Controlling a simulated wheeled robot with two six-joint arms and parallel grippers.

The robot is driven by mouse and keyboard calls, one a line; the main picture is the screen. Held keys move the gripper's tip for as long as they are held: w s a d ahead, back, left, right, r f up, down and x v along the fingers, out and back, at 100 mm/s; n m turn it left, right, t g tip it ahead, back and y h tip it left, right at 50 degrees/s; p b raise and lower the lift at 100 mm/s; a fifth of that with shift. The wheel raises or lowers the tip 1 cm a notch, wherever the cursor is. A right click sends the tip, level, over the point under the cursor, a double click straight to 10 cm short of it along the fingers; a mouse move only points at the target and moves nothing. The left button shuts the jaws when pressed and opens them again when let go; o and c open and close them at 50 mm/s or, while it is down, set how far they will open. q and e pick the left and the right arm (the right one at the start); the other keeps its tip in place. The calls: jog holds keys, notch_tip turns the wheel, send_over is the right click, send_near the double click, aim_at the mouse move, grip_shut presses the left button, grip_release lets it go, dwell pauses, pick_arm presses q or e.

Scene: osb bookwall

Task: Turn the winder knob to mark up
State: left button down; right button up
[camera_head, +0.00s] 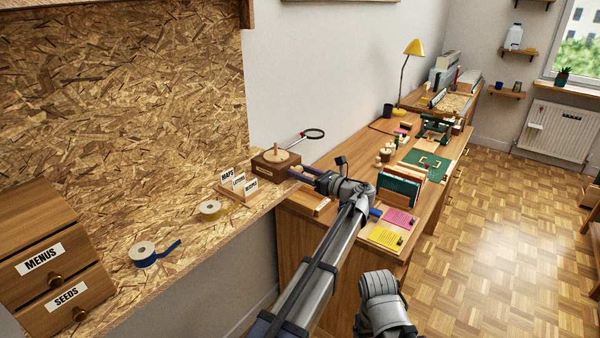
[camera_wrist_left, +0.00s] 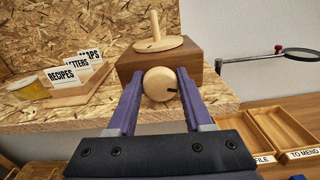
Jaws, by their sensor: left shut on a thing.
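The winder is a dark brown wooden box (camera_head: 270,169) with a pale disc and upright peg on top, at the right end of the chipboard shelf. In the left wrist view the winder box (camera_wrist_left: 190,65) has a round pale knob (camera_wrist_left: 157,85) on its near face. A short dark mark on the knob points right and slightly down. My left gripper (camera_head: 302,173) reaches the knob from the front. In the left wrist view its purple fingers (camera_wrist_left: 157,80) are shut on the knob, one on each side. The knob is not clear in the head view. My right gripper is out of view.
Card holder (camera_head: 237,188) and tape rolls (camera_head: 210,209) sit left of the winder. A magnifier (camera_head: 313,133) stands out on an arm behind it. Right of the shelf is a desk with open trays (camera_wrist_left: 284,128). Drawers (camera_head: 55,255) stand at far left.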

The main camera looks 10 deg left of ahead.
pick_arm(q)
jog(key=n, duration=0.6)
jog(key=shift+s, duration=0.15)
jog(key=shift+n, duration=0.5)
jog(key=shift+c, duration=1.5)
grip_release()
jog(key=v, duration=0.7)
jog(key=shift+d, duration=0.35)
jog(key=shift+s, duration=0.1)
